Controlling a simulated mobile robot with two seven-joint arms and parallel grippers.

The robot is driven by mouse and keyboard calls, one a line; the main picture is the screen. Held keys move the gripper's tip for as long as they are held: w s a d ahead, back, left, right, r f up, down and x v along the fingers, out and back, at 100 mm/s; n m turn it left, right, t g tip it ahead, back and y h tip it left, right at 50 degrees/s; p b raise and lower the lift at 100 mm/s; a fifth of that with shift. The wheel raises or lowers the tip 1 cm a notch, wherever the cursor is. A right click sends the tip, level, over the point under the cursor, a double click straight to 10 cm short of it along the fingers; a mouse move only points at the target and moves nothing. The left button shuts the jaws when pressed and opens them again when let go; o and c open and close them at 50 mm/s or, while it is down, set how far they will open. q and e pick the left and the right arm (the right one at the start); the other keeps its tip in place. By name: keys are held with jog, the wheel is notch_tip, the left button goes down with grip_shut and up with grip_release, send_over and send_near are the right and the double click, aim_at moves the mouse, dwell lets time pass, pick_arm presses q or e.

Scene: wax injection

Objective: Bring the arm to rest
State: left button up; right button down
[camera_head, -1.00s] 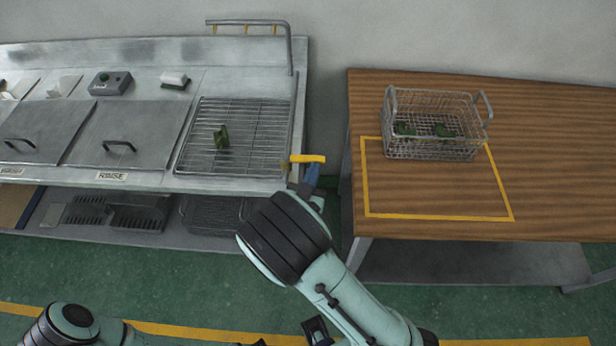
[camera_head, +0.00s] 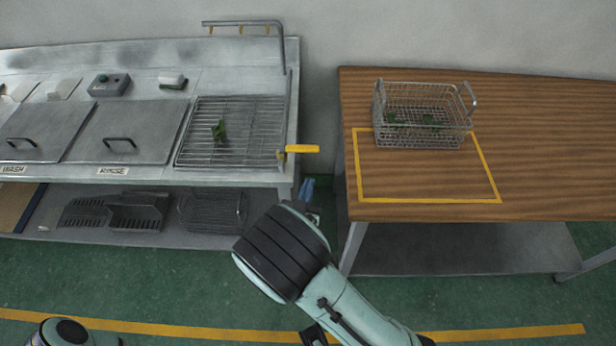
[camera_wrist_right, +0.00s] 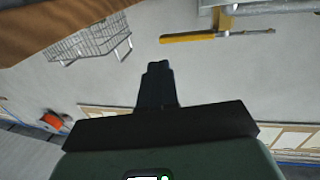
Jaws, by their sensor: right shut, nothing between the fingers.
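My right arm comes up from the bottom of the head view. Its gripper (camera_head: 308,186) has blue fingertips and is just below the yellow handle (camera_head: 302,149), in front of the gap between the metal counter and the wooden table. In the right wrist view the gripper (camera_wrist_right: 158,68) is shut with nothing in it. It stands clear of the wire basket and the yellow handle (camera_wrist_right: 190,37). Only part of my left arm shows at the bottom left of the head view; its gripper is out of view.
A wire basket (camera_head: 424,139) with green pieces stands on the wooden table (camera_head: 545,150), partly inside a yellow outline. A green piece (camera_head: 219,130) lies on the wire rack (camera_head: 255,112) of the metal counter. Racks sit on its lower shelf (camera_head: 160,240). Green floor is open in front.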

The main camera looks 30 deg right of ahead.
jog(key=v, duration=0.3)
jog(key=d+v, duration=0.1)
jog(key=v, duration=0.1)
jog(key=shift+s+a, duration=0.1)
jog(key=shift+s, duration=0.35)
jog(key=shift+f, duration=0.1)
